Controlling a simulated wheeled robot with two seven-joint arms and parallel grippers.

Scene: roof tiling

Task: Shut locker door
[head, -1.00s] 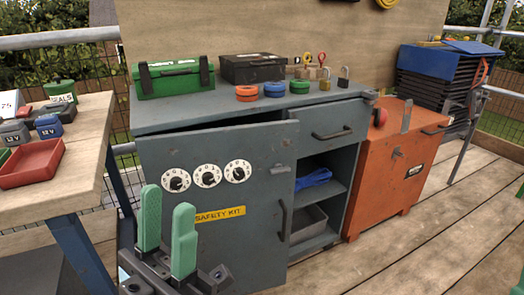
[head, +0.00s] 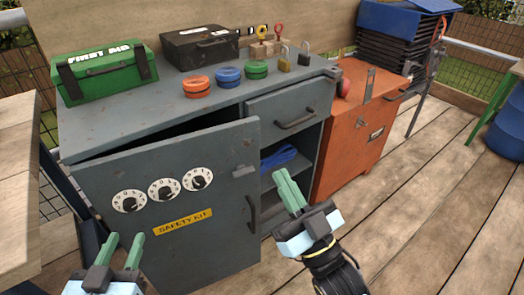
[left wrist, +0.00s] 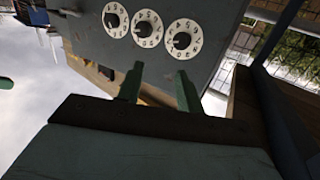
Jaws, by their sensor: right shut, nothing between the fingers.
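The grey locker door (head: 190,240) carries three white dials and a yellow "SAFETY KIT" label (head: 183,222). It stands ajar, with a dark gap along its top edge and open shelves showing beyond its right edge. Its dark handle (head: 252,214) is near that edge. My left gripper (head: 122,248) is open and empty, low in front of the door's left part; its parted fingers also show in the left wrist view (left wrist: 158,88), below the dials. My right gripper (head: 283,176) is shut and empty, right of the handle and in front of the shelf opening. Contact with the door cannot be told.
The grey cabinet top (head: 140,120) holds a green first aid box (head: 104,72), a black case (head: 200,46), coloured tape rolls and padlocks. An orange chest (head: 350,140) stands to the right. A wooden table (head: 15,170) is at left. Open plank floor (head: 420,220) lies at right.

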